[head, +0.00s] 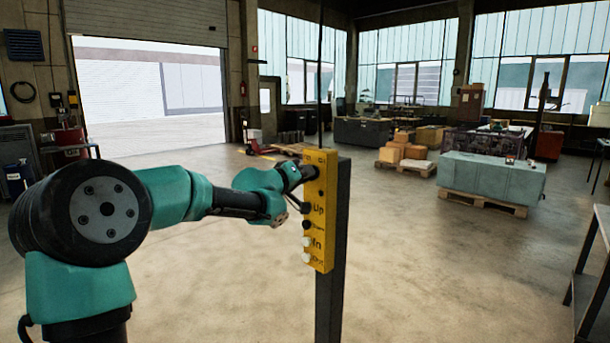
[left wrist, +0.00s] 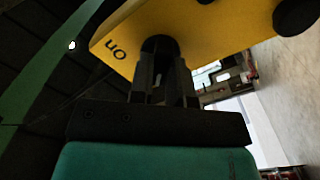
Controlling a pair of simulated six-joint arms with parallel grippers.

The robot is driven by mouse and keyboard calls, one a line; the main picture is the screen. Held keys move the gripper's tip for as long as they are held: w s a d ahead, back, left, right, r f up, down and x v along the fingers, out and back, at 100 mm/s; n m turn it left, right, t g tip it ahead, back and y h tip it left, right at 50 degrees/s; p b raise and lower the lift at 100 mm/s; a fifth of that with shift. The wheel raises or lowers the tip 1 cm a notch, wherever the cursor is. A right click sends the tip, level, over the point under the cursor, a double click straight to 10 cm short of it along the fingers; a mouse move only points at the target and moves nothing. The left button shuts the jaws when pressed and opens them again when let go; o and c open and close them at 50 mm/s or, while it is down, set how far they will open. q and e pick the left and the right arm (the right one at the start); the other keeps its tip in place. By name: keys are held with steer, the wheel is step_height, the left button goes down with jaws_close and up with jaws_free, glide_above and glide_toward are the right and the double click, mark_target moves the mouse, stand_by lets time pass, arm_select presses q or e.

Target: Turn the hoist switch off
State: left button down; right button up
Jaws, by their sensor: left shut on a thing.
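The yellow hoist control box (head: 319,225) is mounted on a dark post in the middle of the head view, with buttons marked Up and In among several down its face. My left gripper (head: 308,173) is at the upper part of the box. In the left wrist view, the yellow face (left wrist: 215,30) fills the top, with the word "On" upside down at its left. The black switch knob (left wrist: 160,44) sits beside that word. My left gripper (left wrist: 162,72) is shut on the knob, which is partly hidden by the fingers. My right gripper is not in view.
The dark post (head: 333,285) stands under the box, and a thin cable rises above it. Behind are a grey-green block (head: 490,178) on a pallet and cardboard boxes (head: 405,150). A metal table (head: 590,260) is at the right edge. The floor around the post is clear.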

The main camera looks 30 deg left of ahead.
arm_select(q)
steer(key=c, duration=1.1)
jaws_free()
steer(key=shift+s, duration=0.1)
steer(key=v, duration=1.7)
steer(key=shift+s, duration=0.15)
